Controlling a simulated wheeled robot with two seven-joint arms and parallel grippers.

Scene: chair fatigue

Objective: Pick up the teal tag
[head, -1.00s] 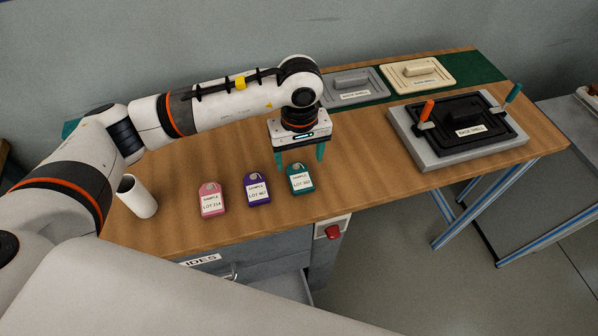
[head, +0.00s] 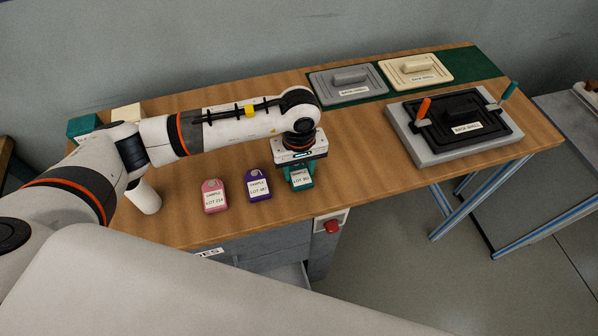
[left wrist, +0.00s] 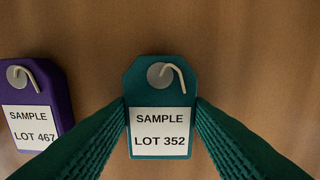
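The teal tag (left wrist: 160,82), with a hook on top and a white label reading SAMPLE LOT 352, lies between the two teal fingers of my left gripper (left wrist: 161,104) in the left wrist view. The fingertips meet its two side edges, so the gripper looks shut on it. In the head view the teal tag (head: 301,182) is at the right end of the tag row, under my left gripper (head: 300,176), at table level. Its upper part is hidden there. My right gripper is not in view.
A white cup (head: 145,198) is near my forearm. A grey fixture (head: 408,140) with a black shell is at right. Bare wood lies between.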

